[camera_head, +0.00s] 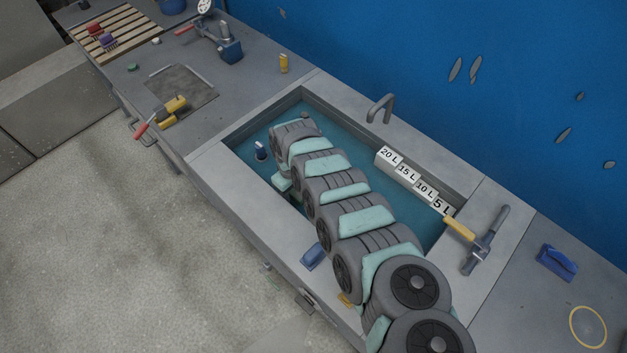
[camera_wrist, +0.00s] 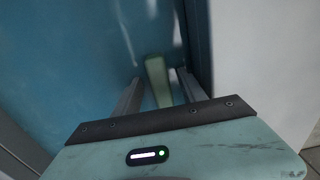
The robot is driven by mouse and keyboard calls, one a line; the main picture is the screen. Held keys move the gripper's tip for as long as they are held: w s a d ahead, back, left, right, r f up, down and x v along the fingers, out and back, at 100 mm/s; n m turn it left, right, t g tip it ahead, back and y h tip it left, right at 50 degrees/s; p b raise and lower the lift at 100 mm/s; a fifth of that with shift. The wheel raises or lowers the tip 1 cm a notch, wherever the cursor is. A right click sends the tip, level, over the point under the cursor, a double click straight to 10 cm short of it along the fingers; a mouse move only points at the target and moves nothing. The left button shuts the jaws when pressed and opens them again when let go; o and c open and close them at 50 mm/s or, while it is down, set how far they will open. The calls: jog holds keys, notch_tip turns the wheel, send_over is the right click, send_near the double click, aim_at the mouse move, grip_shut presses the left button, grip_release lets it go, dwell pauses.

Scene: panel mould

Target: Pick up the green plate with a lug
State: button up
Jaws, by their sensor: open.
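In the wrist view a pale green strip, which looks like the green plate (camera_wrist: 157,78), stands between the two fingers of my gripper (camera_wrist: 159,76). The fingers are apart, one on each side of it; I cannot tell whether either touches it. Its lug cannot be made out. In the head view the teal body of my gripper (camera_head: 283,184) is low inside the water-filled basin (camera_head: 234,150), near its front wall. The fingertips and the plate are hidden there.
A small blue-and-white item (camera_head: 260,150) stands in the basin beside my gripper. Volume labels (camera_head: 407,172) line the back wall, near a tap (camera_head: 380,108). A hammer-like tool (camera_head: 485,240) lies on the right rim. A small green piece (camera_head: 132,67) lies on the left bench.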

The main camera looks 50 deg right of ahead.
jog(key=shift+c, duration=0.2)
grip_shut()
dwell(0.3)
dwell(0.8)
